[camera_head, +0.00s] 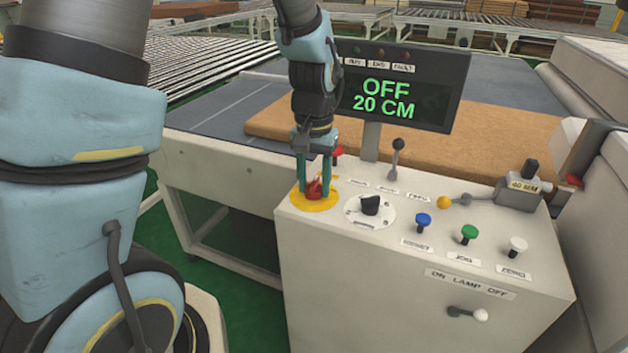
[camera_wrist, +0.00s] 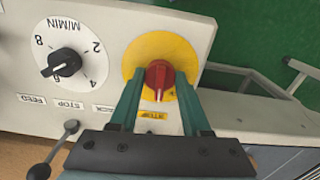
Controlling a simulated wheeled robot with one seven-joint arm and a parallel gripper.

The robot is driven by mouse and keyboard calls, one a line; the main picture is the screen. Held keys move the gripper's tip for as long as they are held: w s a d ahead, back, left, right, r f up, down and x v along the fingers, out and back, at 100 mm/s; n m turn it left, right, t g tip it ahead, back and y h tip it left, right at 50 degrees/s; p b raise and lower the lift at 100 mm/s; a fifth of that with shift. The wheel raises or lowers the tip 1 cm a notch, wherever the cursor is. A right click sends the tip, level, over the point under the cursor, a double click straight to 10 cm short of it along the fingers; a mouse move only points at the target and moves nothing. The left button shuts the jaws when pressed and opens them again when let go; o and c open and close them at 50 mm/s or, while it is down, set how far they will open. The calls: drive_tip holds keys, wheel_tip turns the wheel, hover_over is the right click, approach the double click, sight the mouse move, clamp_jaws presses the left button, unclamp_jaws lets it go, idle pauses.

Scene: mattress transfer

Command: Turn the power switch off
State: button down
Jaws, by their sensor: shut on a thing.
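The power switch (camera_head: 317,188) is a red rotary knob on a round yellow plate (camera_head: 314,203) at the left end of the grey control panel. My gripper (camera_head: 314,190) reaches down from above, with its teal fingers on either side of the red knob. In the wrist view the red switch (camera_wrist: 159,76) sits between the two fingertips of my gripper (camera_wrist: 158,85), which are closed around it. Its white pointer mark faces toward my gripper. The display (camera_head: 385,95) reads OFF and 20 CM.
Right of the switch is a black speed dial (camera_head: 370,207), also in the wrist view (camera_wrist: 66,63). A black-knobbed lever (camera_head: 397,157) stands behind it. Blue (camera_head: 423,221), green (camera_head: 469,234) and white (camera_head: 516,245) buttons line the panel. A brown mattress (camera_head: 500,140) lies behind.

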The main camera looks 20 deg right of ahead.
sight(314, 182)
drive_tip(key=n+p, duration=0.1)
drive_tip(key=n, duration=0.3)
drive_tip(key=shift+r+n, duration=0.1)
drive_tip(key=shift+n, duration=0.2)
drive_tip(key=shift+n+p, duration=0.8)
drive_tip(key=shift+n, duration=1.1)
drive_tip(key=shift+c, duration=1.8)
unclamp_jaws()
wheel_tip(314, 182, up, 11)
drive_tip(key=b, duration=0.1)
drive_tip(key=shift+f, duration=0.2)
